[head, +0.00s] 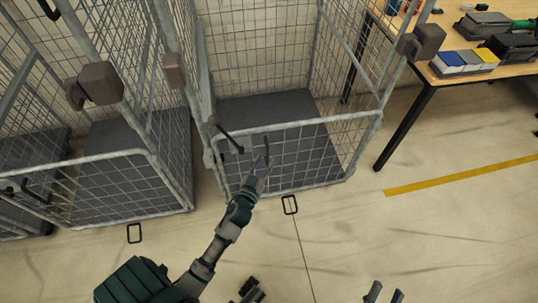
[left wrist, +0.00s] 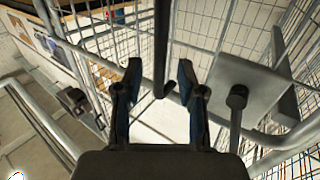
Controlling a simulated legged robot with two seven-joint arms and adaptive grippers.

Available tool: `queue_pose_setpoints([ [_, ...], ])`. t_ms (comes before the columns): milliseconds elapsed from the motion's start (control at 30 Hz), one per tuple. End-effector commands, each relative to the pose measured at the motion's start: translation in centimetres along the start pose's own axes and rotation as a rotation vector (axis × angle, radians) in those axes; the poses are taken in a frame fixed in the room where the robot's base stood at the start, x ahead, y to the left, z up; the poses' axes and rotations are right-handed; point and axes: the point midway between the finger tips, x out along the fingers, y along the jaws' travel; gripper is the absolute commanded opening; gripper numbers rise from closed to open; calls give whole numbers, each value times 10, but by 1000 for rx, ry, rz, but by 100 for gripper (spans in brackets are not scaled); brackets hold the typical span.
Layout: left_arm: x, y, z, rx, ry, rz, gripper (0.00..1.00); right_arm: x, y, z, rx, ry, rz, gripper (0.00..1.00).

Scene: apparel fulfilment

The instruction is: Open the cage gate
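The cage (head: 337,179) in the middle of the head view is a grey wire-mesh roll cage. Its low front gate (head: 345,124) stands across the front, with a tubular top rail. A dark latch handle (head: 229,138) sits near the gate's left post. My left gripper (head: 263,164) is at the gate's mesh, just below the top rail. In the left wrist view my left gripper (left wrist: 158,88) has its fingers apart, with a dark rod (left wrist: 160,48) appearing between them; contact is not clear. My right gripper (head: 385,294) is low in the head view, fingers apart and empty, away from the gate.
Another mesh cage (head: 110,157) stands close on the left. A wooden table (head: 455,72) with bins and boxes is at the upper right. The floor in front of the cages is open, with a yellow line (head: 460,175) on the right.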

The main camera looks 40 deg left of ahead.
Motion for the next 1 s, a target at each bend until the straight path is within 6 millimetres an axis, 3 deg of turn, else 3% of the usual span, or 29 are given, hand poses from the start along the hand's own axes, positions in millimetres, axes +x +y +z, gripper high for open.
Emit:
queue_pose_setpoints([
  [200,29,0,1,0,0,1,39,-3,-1,-9,6,73,-1,40],
  [567,35,0,0,0,0,0,39,-2,-1,-12,8,92,-1,40],
  [733,35,0,0,0,-1,0,2,-2,-1,-11,8,91,-1,40],
  [1000,35,0,0,0,-1,0,0,-2,-1,-11,8,91,-1,40],
])
